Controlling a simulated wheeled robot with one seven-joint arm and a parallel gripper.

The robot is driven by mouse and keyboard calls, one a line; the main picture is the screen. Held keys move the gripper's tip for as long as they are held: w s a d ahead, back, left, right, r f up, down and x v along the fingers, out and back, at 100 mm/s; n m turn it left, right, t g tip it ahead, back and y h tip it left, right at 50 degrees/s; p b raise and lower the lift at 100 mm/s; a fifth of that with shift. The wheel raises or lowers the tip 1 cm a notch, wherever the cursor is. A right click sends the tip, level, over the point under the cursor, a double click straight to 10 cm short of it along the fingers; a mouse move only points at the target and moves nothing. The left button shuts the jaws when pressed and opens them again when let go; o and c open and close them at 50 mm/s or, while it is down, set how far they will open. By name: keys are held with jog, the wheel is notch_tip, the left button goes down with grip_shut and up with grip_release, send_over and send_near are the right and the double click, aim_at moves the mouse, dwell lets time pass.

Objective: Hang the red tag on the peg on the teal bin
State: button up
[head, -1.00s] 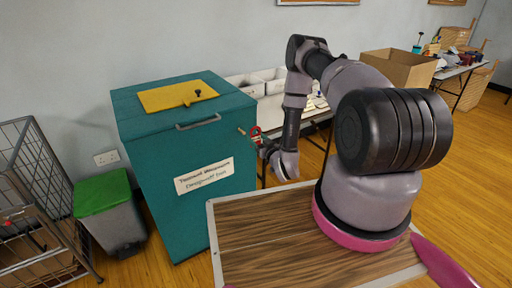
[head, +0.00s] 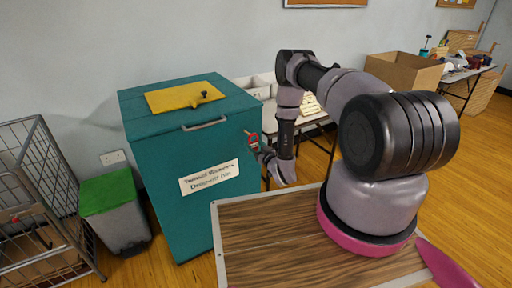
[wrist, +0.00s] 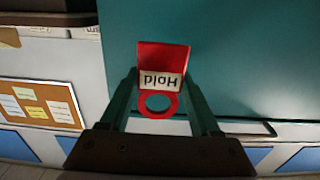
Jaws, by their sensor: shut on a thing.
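The red tag (wrist: 163,57) has a white label reading "Hold", upside down in the wrist view, and a red ring at one end. My gripper (wrist: 161,98) is shut on the red tag, with a finger on each side of it. In the head view the tag (head: 253,139) is a small red shape at my gripper (head: 259,148), close to the right side of the teal bin (head: 160,155). The peg (head: 246,131) shows as a small light stub on that side, right by the tag. I cannot tell whether they touch.
The bin has a yellow panel (head: 184,96) on its lid and a grey handle (head: 205,124). A green-lidded waste bin (head: 112,215) and a wire cage (head: 40,200) stand at left. A table with white trays (head: 262,92) stands behind my arm.

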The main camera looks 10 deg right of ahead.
aim_at(244, 136)
jog(key=shift+x, duration=2.6)
jog(key=shift+w+a+f, duration=0.15)
jog(key=shift+w+f, duration=0.2)
jog(key=shift+w, duration=0.2)
